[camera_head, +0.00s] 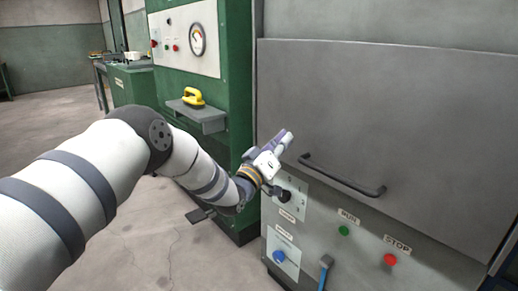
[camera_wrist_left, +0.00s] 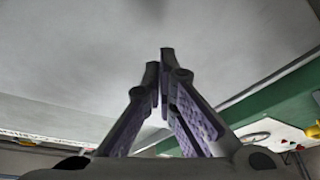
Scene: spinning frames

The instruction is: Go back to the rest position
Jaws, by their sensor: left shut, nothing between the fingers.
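My left gripper (camera_head: 284,141) is in front of the grey machine (camera_head: 400,110), just left of the black handle bar (camera_head: 342,178) and above the small panel with the black knob (camera_head: 284,195). Its fingers point up and to the right. In the left wrist view the fingertips (camera_wrist_left: 162,62) are together with nothing between them, against a plain grey surface. I cannot tell in the head view whether the fingers touch the machine. My right gripper is in neither view.
Below the handle are a green RUN button (camera_head: 344,231), a red STOP button (camera_head: 390,259), a blue knob (camera_head: 279,257) and a blue-handled lever (camera_head: 325,268). A green cabinet (camera_head: 240,80) with a gauge (camera_head: 197,39) and a shelf (camera_head: 200,116) holding a yellow object (camera_head: 193,97) stands left. Open floor lies far left.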

